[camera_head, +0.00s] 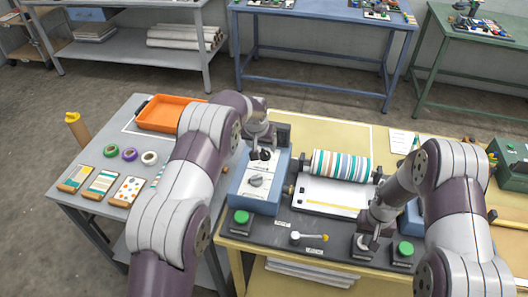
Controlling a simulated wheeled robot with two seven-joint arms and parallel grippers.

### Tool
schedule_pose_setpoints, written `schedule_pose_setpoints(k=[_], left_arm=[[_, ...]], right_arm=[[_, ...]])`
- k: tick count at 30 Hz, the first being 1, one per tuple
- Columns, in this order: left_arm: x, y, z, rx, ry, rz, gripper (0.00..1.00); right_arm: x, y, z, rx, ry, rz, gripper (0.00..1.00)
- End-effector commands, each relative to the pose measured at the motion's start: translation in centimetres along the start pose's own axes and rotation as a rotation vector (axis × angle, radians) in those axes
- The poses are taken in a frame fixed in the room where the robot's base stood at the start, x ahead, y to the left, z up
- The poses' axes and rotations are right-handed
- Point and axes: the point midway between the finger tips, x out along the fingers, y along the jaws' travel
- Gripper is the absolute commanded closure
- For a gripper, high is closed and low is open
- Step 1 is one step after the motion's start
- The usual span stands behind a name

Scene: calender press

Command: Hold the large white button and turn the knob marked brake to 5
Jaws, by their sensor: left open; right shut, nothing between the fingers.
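The press has a blue control housing (250,202) with a pale sloped panel. A dark knob (256,181) sits on the panel; its markings are too small to read. My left gripper (262,154) is open at the panel's upper part, over or around another dark control; contact cannot be told. My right gripper (369,243) is shut, pointing down at the front strip of the press, just left of a green button (404,248). No large white button shows clearly; the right gripper and its wrist cover that spot.
A striped roller (340,166) lies behind a white bed plate (325,198). An orange tray (168,113) and sample cards (76,179) lie on the grey table.

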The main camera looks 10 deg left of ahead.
Motion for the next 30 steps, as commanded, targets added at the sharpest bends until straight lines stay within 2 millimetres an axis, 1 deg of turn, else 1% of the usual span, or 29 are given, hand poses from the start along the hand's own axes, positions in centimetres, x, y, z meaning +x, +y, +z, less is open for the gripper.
schedule_pose_setpoints(k=[1, 3, 6, 9, 13, 20, 23, 24, 25, 26, 30], left_arm=[[1.4, 0.0, 0.1, 0.0, -0.003, 0.0, 0.32], [3.2, 0.0, 0.1, 0.001, -0.002, 0.0, 0.32], [5.3, 0.0, 0.1, 0.001, -0.001, 0.0, 0.32], [6.7, 0.0, 0.0, 0.001, -0.001, 0.001, 0.32], [7.6, 0.0, 0.0, 0.001, 0.0, 0.001, 0.32], [7.7, 0.0, 0.0, 0.001, 0.0, 0.001, 0.32], [7.7, 0.0, 0.0, 0.001, 0.0, 0.001, 0.61], [7.7, 0.0, 0.0, 0.001, 0.0, 0.001, 0.74], [7.7, 0.0, 0.0, 0.002, 0.0, 0.001, 0.84], [7.7, 0.0, 0.0, 0.002, 0.0, 0.001, 0.88], [7.7, 0.0, 0.0, 0.004, -0.001, 0.001, 0.88]], right_arm=[[0.3, 0.0, 0.2, 0.0, -0.007, 0.0, 1.0], [0.3, 0.0, 0.2, 0.001, -0.007, 0.0, 1.0], [0.3, 0.0, 0.2, 0.001, -0.007, 0.0, 1.0], [0.3, 0.0, 0.3, 0.001, -0.007, 0.0, 1.0], [0.3, 0.0, 0.3, 0.001, -0.007, 0.0, 1.0], [0.3, 0.0, 0.3, 0.0, -0.007, 0.0, 1.0], [0.3, 0.0, 0.3, 0.0, -0.008, 0.0, 1.0], [0.3, 0.0, 0.3, 0.0, -0.008, 0.0, 1.0], [0.3, 0.0, 0.3, 0.0, -0.008, 0.0, 1.0], [0.3, 0.0, 0.3, 0.0, -0.008, 0.0, 1.0], [0.3, 0.0, 0.3, 0.0, -0.008, 0.0, 1.0]])
